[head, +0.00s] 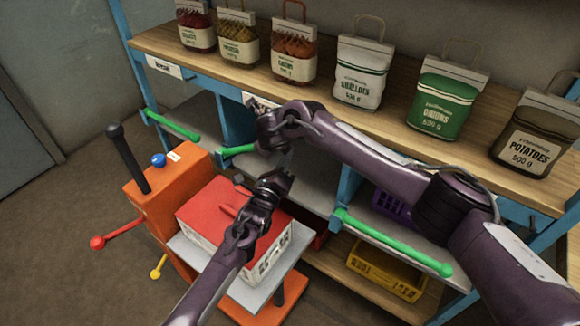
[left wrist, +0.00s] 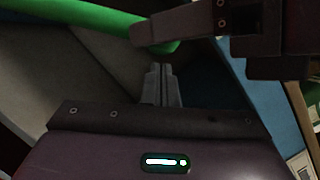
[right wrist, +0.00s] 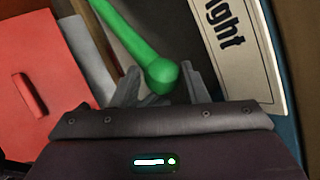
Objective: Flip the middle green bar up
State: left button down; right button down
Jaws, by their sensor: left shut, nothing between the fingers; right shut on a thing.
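The middle green bar (head: 237,150) sits at the shelf front, its right part hidden behind my right gripper in the head view. In the right wrist view its rounded end (right wrist: 163,76) lies between the fingers of my right gripper (right wrist: 160,90), which is shut on it. My left gripper (left wrist: 161,84) is shut and empty, just below the right one in the head view. In the left wrist view the bar (left wrist: 90,18) passes just beyond the left fingertips, partly behind a dark part of my right gripper.
Other green bars lie left (head: 172,124) and right (head: 395,242). An orange cart (head: 165,190) carries a red-topped box (head: 205,205) close by my left arm. Sacks, including a green onions sack (head: 440,100), stand on the wooden top. A yellow crate (head: 385,275) sits low.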

dwell(0.3)
pick_arm(q)
jog(key=shift+w+a+r, duration=0.25)
jog(key=shift+a+r, duration=0.05)
jog(key=shift+r, duration=0.25)
jog(key=shift+w+a+r, duration=0.2)
jog(key=shift+a+r, duration=0.05)
jog(key=shift+r, duration=0.3)
pick_arm(e)
jog(key=shift+d+f, duration=0.15)
jog(key=c, duration=1.2)
grip_release()
jog(key=o, duration=0.4)
jog(key=shift+f, duration=0.1)
jog(key=shift+c, duration=0.2)
pick_arm(q)
jog(key=shift+f, duration=0.15)
pick_arm(e)
jog(key=shift+r, duration=0.2)
